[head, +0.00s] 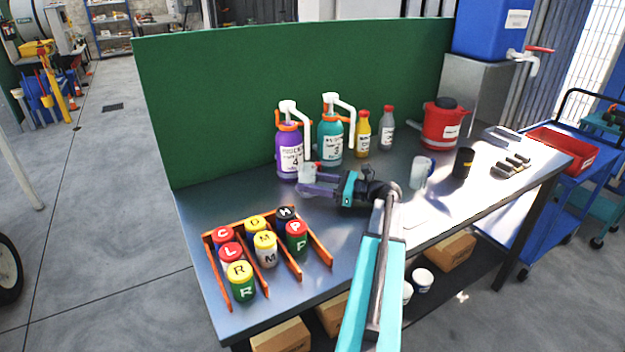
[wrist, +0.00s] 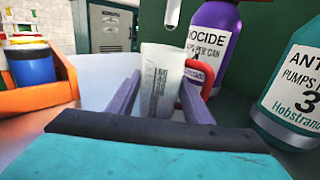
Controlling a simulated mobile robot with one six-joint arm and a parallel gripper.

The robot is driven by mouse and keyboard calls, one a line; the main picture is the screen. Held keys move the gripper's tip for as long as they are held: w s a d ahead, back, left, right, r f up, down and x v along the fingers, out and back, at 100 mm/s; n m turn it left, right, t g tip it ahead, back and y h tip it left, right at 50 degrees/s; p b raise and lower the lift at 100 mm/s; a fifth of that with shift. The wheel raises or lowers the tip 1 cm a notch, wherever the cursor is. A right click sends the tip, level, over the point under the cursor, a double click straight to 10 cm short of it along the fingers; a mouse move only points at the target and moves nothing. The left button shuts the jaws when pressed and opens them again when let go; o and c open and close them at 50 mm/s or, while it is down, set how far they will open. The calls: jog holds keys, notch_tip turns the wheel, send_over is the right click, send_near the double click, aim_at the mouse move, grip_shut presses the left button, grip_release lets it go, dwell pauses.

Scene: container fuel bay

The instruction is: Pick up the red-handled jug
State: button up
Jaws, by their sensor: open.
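The red-handled jug (wrist: 160,82) is a small translucent measuring jug with dark scale marks, upright in the wrist view. Its red handle (wrist: 207,82) is on its right side, partly behind my right finger. In the head view the jug (head: 308,171) stands in front of the purple bottle, its lower part hidden by my fingers. My gripper (head: 305,189) is low over the bench and open. In the wrist view my gripper (wrist: 160,90) has one purple finger on each side of the jug. I cannot tell whether either finger touches it.
The purple pump bottle (head: 289,155) and teal pump bottle (head: 329,140) stand close behind the jug. An orange rack (head: 318,250) with several lidded jars is at the left. Another clear jug (head: 418,175) and a black cup (head: 463,163) stand right. A green panel (head: 230,90) backs the bench.

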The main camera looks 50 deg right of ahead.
jog(key=shift+c, duration=0.5)
jog(key=c, duration=0.7)
jog(key=shift+r+p, duration=0.4)
jog(key=shift+p, duration=0.05)
jog(key=shift+c, duration=0.2)
